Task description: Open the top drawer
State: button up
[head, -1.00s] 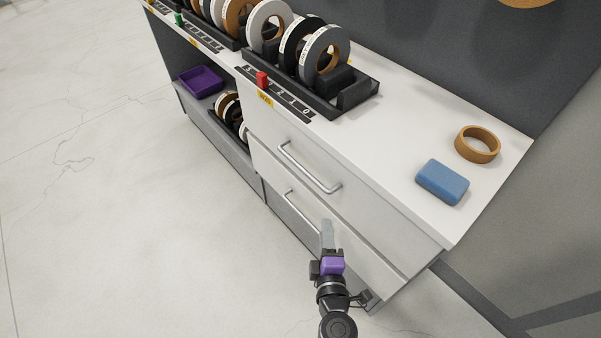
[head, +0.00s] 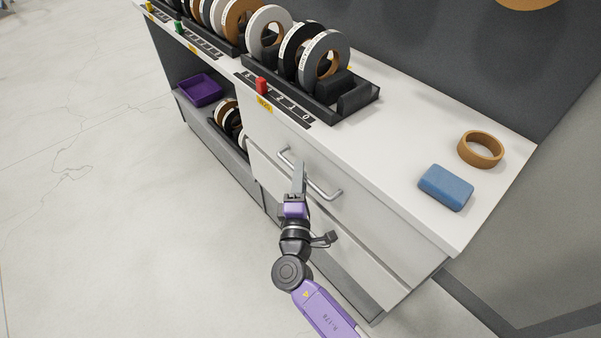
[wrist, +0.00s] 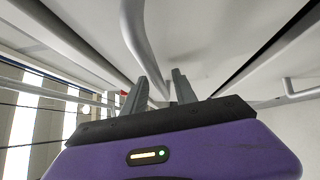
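The white top drawer (head: 325,168) is in the cabinet under the worktop and looks closed. Its silver bar handle (head: 327,191) runs across the front; part of it is hidden behind my gripper (head: 300,165) in the head view. In the wrist view the handle bar (wrist: 135,35) curves down to the space between my fingertips (wrist: 159,75). The two fingers stand apart, with a gap between them. I cannot tell whether either finger touches the bar.
The lower drawer (head: 365,255) is below, partly behind my arm. On the worktop (head: 395,145) are a blue block (head: 446,188), a brown tape ring (head: 481,150) and a black rack (head: 350,105) of edge-banding rolls. A purple tray (head: 201,90) is on the left. The floor at left is clear.

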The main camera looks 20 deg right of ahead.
jog(key=shift+w+d, duration=0.15)
jog(key=shift+w, duration=0.15)
grip_shut()
dwell(1.3)
